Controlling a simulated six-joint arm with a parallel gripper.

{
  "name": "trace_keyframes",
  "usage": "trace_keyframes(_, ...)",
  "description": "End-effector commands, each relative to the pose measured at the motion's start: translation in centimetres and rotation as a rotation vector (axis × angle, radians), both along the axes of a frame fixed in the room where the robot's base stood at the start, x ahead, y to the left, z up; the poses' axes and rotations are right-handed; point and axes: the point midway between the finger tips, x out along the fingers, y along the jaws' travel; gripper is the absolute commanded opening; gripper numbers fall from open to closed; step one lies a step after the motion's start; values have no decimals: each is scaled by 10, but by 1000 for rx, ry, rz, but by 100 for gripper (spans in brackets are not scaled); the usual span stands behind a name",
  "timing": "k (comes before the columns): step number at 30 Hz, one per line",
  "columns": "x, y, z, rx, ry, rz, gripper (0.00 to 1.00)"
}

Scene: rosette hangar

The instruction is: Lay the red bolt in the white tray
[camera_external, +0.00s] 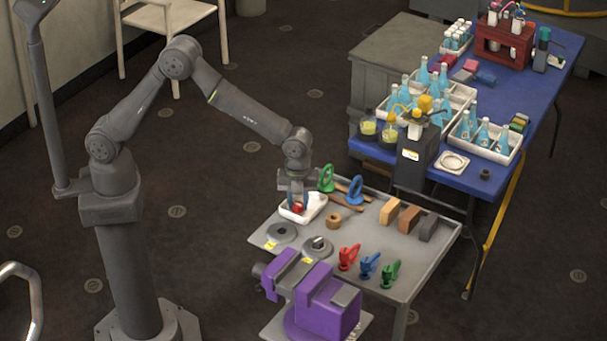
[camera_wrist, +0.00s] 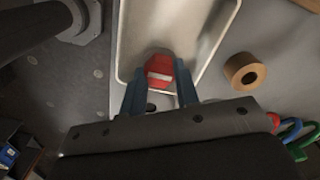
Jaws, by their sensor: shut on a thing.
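The red bolt (camera_wrist: 160,69) shows its head with a pale band across it, between the two blue fingers of my gripper (camera_wrist: 160,90) in the wrist view. My gripper is shut on it. In the external view my gripper (camera_external: 297,196) points down at the white tray (camera_external: 316,205), with the red bolt (camera_external: 297,208) low between its fingers. In the wrist view the bolt is over the near end of the white tray (camera_wrist: 208,25). I cannot tell whether the bolt touches the tray floor. The bolt's lower part is hidden.
A brown ring (camera_external: 333,221) lies beside the tray. Blue and green ring-shaped tools (camera_external: 326,178) stand behind it. A purple vise (camera_external: 328,305) is at the front of the grey table (camera_external: 400,235); red, blue and green clamps (camera_external: 369,265) stand right of it.

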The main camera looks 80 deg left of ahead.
Motion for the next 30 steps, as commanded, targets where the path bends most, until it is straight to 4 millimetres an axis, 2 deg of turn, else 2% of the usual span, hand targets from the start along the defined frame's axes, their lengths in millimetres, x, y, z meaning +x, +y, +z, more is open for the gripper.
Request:
trace_keyframes(1, 0, 0, 0, 0, 0, 0, 34)
trace_keyframes(3, 0, 0, 0, 0, 0, 0, 48)
trace_keyframes(4, 0, 0, 0, 0, 0, 0, 50)
trace_keyframes(12, 0, 0, 1, 0, -1, 0, 50)
trace_keyframes(16, 1, 0, 11, -2, -3, 0, 50)
trace_keyframes(20, 1, 0, 34, -2, -4, 0, 50)
trace_keyframes(30, 0, 0, 107, -2, -4, 0, 50)
